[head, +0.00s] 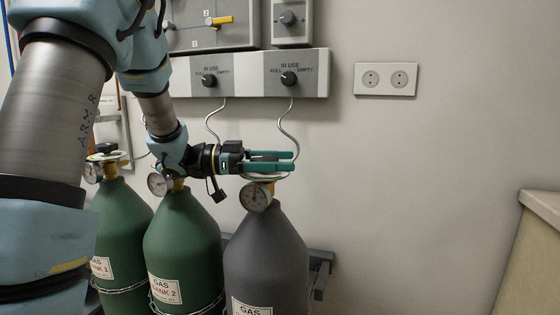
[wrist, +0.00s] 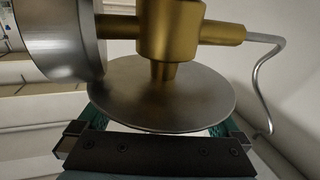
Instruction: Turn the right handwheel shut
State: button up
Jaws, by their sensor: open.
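The right handwheel (head: 262,177) is a pale round disc on the brass valve (wrist: 170,30) atop the grey gas tank (head: 266,250). In the wrist view the handwheel (wrist: 160,95) is a wide, smooth metal disc filling the middle. My gripper (head: 288,161) is open, with its teal fingers level at the handwheel and reaching across it. In the wrist view the teal fingers show at either side of the disc's near edge. The fingertips are hidden behind the disc there, so I cannot tell whether they touch it.
A pressure gauge (head: 256,197) sits on the valve just below my gripper. Two green tanks (head: 185,240) with gauges stand to the left. A wall panel (head: 300,75) with knobs and curled pipes is above. Open floor and bare wall lie right, before a counter (head: 535,215).

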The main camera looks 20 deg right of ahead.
notch_tip(320, 180, up, 10)
jog(key=p, duration=0.1)
dwell(0.4)
